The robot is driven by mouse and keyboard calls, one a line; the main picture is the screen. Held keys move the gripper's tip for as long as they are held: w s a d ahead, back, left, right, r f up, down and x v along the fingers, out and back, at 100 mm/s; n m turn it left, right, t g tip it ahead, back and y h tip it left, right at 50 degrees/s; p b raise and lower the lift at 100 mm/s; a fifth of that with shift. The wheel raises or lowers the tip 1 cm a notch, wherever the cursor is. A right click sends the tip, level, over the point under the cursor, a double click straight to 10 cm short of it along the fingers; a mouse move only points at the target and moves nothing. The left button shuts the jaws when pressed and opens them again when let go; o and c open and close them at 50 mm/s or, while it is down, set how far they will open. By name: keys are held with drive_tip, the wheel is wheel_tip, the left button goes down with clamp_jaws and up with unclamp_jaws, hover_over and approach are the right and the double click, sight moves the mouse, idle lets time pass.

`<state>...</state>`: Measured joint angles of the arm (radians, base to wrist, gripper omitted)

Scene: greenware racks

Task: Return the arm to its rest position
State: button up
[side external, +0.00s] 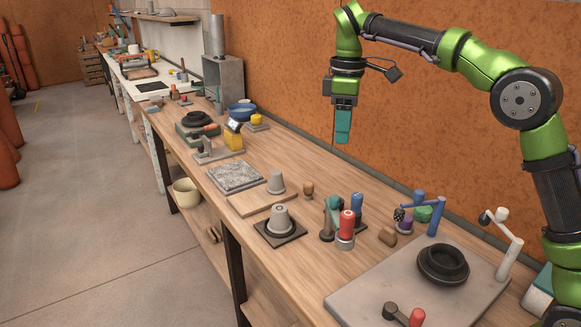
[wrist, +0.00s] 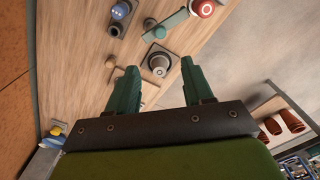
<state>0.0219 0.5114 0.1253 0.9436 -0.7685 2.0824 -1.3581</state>
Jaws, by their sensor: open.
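My gripper (side external: 343,126) hangs pointing down in the air, high above the back part of the wooden workbench (side external: 330,176), in front of the orange wall. Its fingers are teal and clear of everything in the side view. In the wrist view my gripper (wrist: 160,64) shows two separated teal fingers with nothing held between them. My green and black arm arches from the right edge of the side view to the gripper.
A grey slab (side external: 370,295) carries a black ring (side external: 443,264). The air around the gripper is clear.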

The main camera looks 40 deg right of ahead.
drive_tip(key=s+f+m+t, duration=0.2)
drive_tip(key=s+m, duration=0.2)
drive_tip(key=s, duration=0.4)
drive_tip(key=s+f+m+t+y, duration=0.1)
drive_tip(key=s+m, duration=0.3)
drive_tip(key=s, duration=0.4)
drive_tip(key=s+a+f+m+t+y, duration=0.1)
drive_tip(key=s+f+m+t, duration=0.2)
drive_tip(key=s, duration=0.5)
drive_tip(key=shift+s+m+t, duration=0.2)
drive_tip(key=shift+m+t, duration=0.4)
drive_tip(key=shift+m, duration=0.1)
